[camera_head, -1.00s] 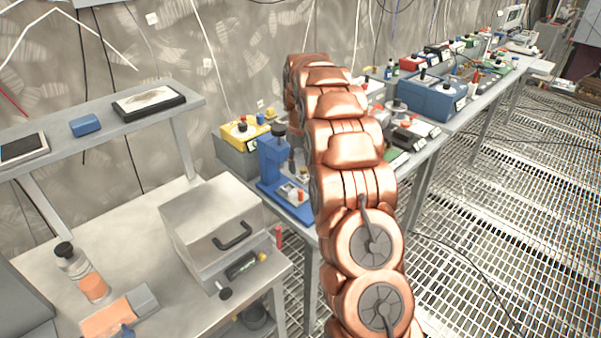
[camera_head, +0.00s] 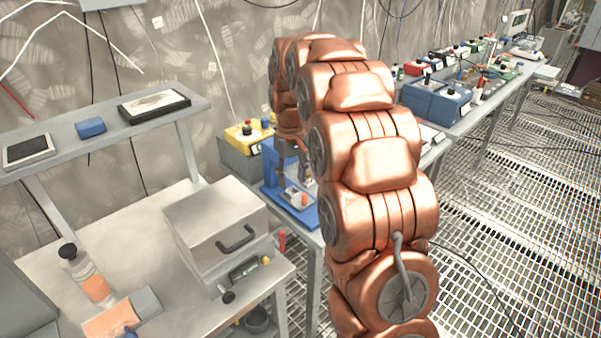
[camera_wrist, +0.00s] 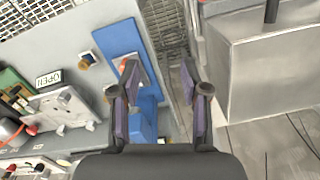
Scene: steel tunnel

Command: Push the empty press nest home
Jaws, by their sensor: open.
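The press is blue, with a flat blue base (camera_head: 313,218) on the bench in the head view, behind and left of my arm. The nest is a small pale metal piece (camera_head: 296,196) on that base, with a red part beside it. In the wrist view the blue base (camera_wrist: 118,38) runs down behind my left finger, and the nest's pale metal (camera_wrist: 139,72) is partly hidden by that finger. My gripper (camera_wrist: 160,78) is open and empty, its fingers spread above the base's right edge. I cannot tell whether a finger touches the nest, or how far in the nest sits.
A grey metal box (camera_head: 215,220) with a dark handle stands on the nearer bench at left. A yellow-topped box (camera_head: 246,136) is behind the press. In the wrist view, a grey plate (camera_wrist: 62,106) and an "OPEN" label (camera_wrist: 48,79) lie to the left.

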